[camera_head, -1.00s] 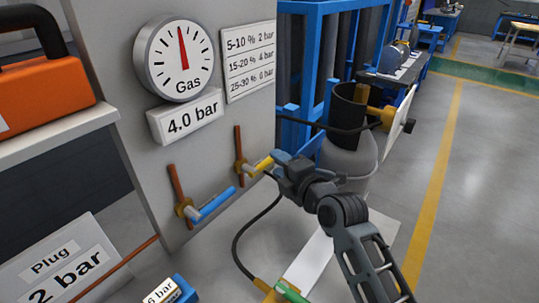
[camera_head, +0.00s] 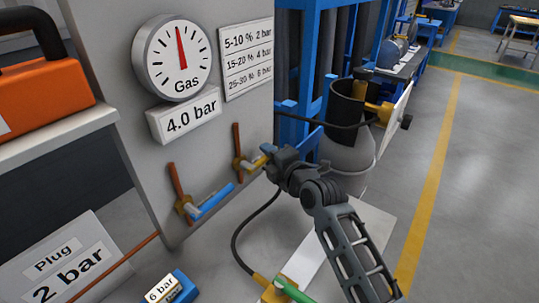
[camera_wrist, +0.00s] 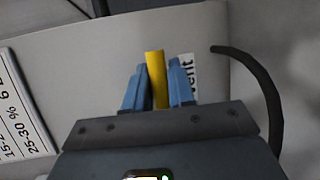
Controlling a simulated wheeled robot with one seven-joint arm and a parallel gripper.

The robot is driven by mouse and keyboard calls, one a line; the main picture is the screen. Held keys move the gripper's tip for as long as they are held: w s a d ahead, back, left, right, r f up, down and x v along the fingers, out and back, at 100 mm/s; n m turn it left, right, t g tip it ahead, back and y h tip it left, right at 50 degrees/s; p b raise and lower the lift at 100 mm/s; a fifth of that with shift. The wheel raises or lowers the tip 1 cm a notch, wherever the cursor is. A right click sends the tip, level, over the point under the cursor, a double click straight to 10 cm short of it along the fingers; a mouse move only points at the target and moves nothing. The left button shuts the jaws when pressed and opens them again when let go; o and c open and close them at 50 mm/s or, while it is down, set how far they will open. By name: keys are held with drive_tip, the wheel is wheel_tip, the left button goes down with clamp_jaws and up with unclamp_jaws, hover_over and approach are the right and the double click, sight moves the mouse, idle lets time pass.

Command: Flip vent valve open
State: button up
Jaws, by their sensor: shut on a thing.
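The vent valve has a yellow handle on the grey panel. In the wrist view the yellow handle (camera_wrist: 157,78) stands between the two blue fingers of my gripper (camera_wrist: 158,88), beside a label reading "vent" (camera_wrist: 188,75) that is partly hidden. In the head view my gripper (camera_head: 267,152) is shut on the outer end of the yellow handle (camera_head: 252,163), which sticks out to the right from a brass fitting (camera_head: 240,164) on a copper pipe. My fingers hide that end of the handle.
A blue-handled valve (camera_head: 212,202) sits lower left on the panel. A gauge marked Gas (camera_head: 172,57) is above a "4.0 bar" plate (camera_head: 185,116). A blue "6 bar" block (camera_head: 170,290) is at the bottom.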

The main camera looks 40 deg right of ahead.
clamp_jaws()
